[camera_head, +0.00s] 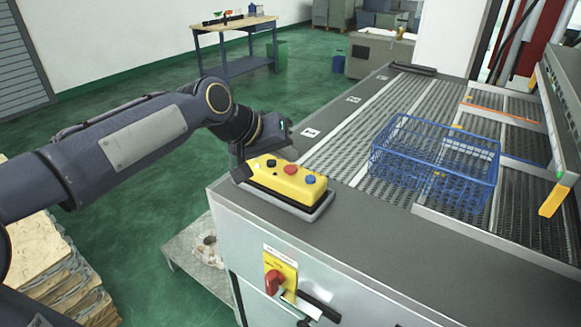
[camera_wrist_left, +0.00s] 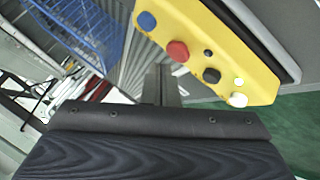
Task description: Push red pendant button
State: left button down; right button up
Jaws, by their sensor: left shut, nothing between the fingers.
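The yellow pendant (camera_head: 286,184) lies in a dark holder on the near corner of the grey machine top. Its red button (camera_head: 291,169) sits between a blue button (camera_head: 310,179) and a black one (camera_head: 271,163). In the left wrist view, the red button (camera_wrist_left: 178,51) is just beyond and slightly right of the fingertips. My left gripper (camera_wrist_left: 161,72) is shut and empty. In the head view, my left gripper (camera_head: 241,172) is at the pendant's left end, partly behind it; whether it touches the pendant I cannot tell. My right gripper is not in view.
A blue wire basket (camera_head: 435,165) stands on the slatted conveyor (camera_head: 345,150) right of the pendant. A red rotary switch (camera_head: 273,282) is on the machine's front. A workbench (camera_head: 235,45) stands far back.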

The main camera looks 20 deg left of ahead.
aim_at(286, 170)
pick_arm(q)
jog(key=shift+f+b, duration=0.35)
jog(key=shift+f, duration=0.1)
jog(key=shift+f+b, duration=0.35)
jog(key=shift+f, duration=0.15)
dwell(0.6)
dwell(0.4)
jog(key=shift+r+p, duration=0.75)
jog(key=shift+r, duration=0.2)
jog(key=shift+r, duration=0.1)
notch_tip(286, 170, up, 5)
jog(key=p, duration=0.4)
